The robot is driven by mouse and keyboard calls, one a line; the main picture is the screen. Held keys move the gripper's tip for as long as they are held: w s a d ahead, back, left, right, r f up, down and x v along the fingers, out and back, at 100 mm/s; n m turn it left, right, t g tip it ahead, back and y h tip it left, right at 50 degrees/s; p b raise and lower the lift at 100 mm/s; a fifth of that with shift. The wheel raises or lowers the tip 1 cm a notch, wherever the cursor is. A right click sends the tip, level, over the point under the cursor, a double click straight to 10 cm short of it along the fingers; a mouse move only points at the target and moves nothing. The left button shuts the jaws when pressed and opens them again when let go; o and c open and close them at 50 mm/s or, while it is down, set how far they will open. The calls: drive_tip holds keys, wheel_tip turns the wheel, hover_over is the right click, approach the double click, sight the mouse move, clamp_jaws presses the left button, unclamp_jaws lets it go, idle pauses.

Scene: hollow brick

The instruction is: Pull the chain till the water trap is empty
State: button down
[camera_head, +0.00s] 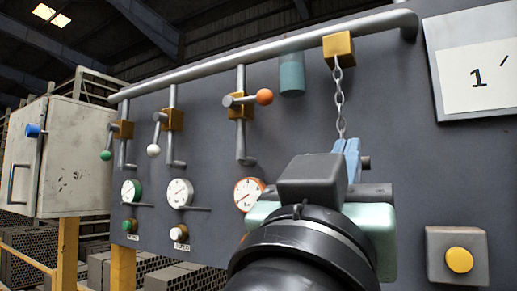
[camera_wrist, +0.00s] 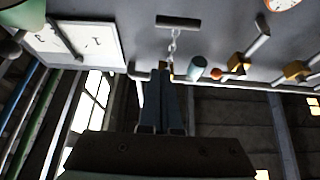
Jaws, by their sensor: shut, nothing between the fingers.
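The chain (camera_head: 339,100) hangs from a yellow block (camera_head: 338,48) under the pipe. In the wrist view, which looks upside down, the chain (camera_wrist: 173,45) ends in a dark crossbar handle (camera_wrist: 178,22). In the head view my gripper covers most of the handle. The teal cylinder left of the chain, likely the water trap (camera_head: 291,73), also shows in the wrist view (camera_wrist: 196,67); its water level cannot be seen. My gripper (camera_head: 347,148) is shut and empty, in front of the chain's lower end. Its blue fingers (camera_wrist: 161,75) are apart from the handle in the wrist view.
Left along the pipe (camera_head: 205,70) are valve levers with orange (camera_head: 264,96), white (camera_head: 153,150) and green (camera_head: 106,155) knobs, above gauges (camera_head: 180,192). A yellow push button (camera_head: 459,260) is at lower right. A white sign (camera_head: 480,75) is at upper right. A cabinet (camera_head: 50,160) stands far left.

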drive_tip(key=a+r+p+x, duration=0.1)
drive_tip(key=p+x, duration=0.4)
drive_tip(key=x, duration=0.4)
drive_tip(key=shift+w+d+f+p, duration=0.2)
drive_tip(key=shift+f+p, duration=0.05)
drive_tip(key=shift+f, duration=0.45)
drive_tip(key=shift+w+d+f+p, duration=0.2)
drive_tip(key=shift+d+f+p, duration=0.1)
drive_tip(key=shift+f, duration=0.4)
drive_tip(key=shift+w+d+f+p, duration=0.15)
drive_tip(key=shift+w+f+p, duration=0.1)
drive_tip(key=shift+f, duration=0.4)
wheel_tip(320, 180, down, 5)
drive_tip(key=b, duration=0.4)
drive_tip(key=shift+r, duration=0.15)
